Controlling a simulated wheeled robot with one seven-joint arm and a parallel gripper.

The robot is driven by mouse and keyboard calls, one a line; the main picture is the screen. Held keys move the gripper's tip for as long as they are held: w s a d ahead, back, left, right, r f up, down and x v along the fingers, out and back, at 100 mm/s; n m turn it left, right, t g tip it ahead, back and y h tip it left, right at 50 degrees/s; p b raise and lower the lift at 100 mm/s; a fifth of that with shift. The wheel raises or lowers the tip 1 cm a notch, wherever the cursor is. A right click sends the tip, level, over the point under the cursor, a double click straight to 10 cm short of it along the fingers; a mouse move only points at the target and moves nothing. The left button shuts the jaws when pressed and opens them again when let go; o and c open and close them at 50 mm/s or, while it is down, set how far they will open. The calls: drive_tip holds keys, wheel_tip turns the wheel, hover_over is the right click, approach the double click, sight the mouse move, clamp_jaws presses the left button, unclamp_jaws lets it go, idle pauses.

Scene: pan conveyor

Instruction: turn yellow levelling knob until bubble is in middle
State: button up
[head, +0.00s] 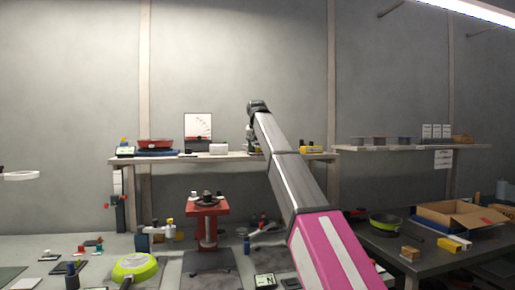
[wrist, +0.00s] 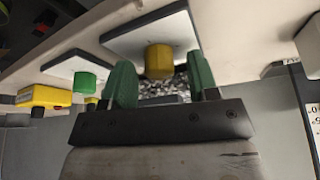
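The yellow knob (wrist: 158,60) shows in the wrist view as a short cylinder in front of a pale square plate (wrist: 125,38). My gripper (wrist: 160,78) has two green fingers, one on each side of the knob, with a visible gap at both sides. It is open and holds nothing. A green knob (wrist: 85,82) stands by another pale plate further left. In the head view my arm bends down at the back shelf, and its wrist (head: 253,141) is small there. I cannot make out the yellow knob in that view. No bubble is discernible in either view.
The back shelf (head: 240,157) also carries a white box (head: 219,149), a dial panel (head: 198,127) and a red pan (head: 155,144). A yellow device (wrist: 40,97) is left of my gripper in the wrist view. A red stand (head: 208,228) is below the shelf.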

drive_tip(key=shift+r, duration=0.1)
drive_tip(key=v, duration=1)
drive_tip(key=shift+s+r, duration=0.2)
